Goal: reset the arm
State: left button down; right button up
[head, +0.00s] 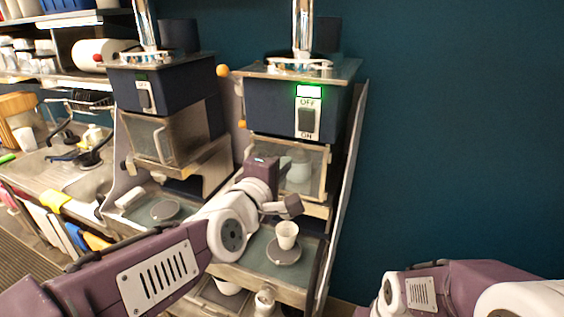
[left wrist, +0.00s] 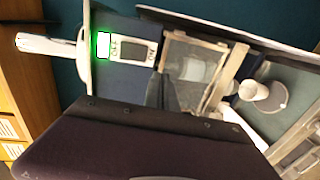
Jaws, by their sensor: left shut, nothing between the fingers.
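My left arm reaches in from the lower left of the head view, and its left gripper (head: 290,206) is in front of the right-hand machine (head: 270,105). The gripper is shut and empty, just above and apart from a white cup (head: 287,230). The shut fingers also show in the left wrist view (left wrist: 162,92). The cup stands on a dark round plate (head: 284,252) at the machine's base; it also shows in the left wrist view (left wrist: 253,90). Part of my right arm shows at the lower right of the head view; its gripper is out of view.
The machine has an OFF/ON switch (head: 307,121) under a green-lit display (head: 309,91) and a clear-fronted door (head: 290,168). A similar machine (head: 160,85) stands to the left. A sink counter (head: 60,170) lies farther left. The space before the blue wall (head: 460,120) is clear.

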pick_arm(q)
jog(key=s+a+f+m+g+y+b, duration=0.1)
jog(key=a+f+g+y+b, duration=0.15)
jog(key=a+f, duration=0.75)
jog(key=s+a+f+m+g+y+b, duration=0.1)
jog(key=a+f+g+y+b, duration=0.2)
jog(key=f, duration=1.4)
jog(key=s+a+f+m+g+b, duration=0.2)
jog(key=s+f+m+g, duration=0.6)
jog(key=s+f+m, duration=0.4)
jog(key=s+f, duration=0.2)
jog(key=s, duration=0.3)
jog(key=shift+s+g+h, duration=0.15)
jog(key=shift+g+h, duration=0.2)
pick_arm(e)
notch_tip(320, 180, down, 7)
jog(key=shift+s, duration=0.4)
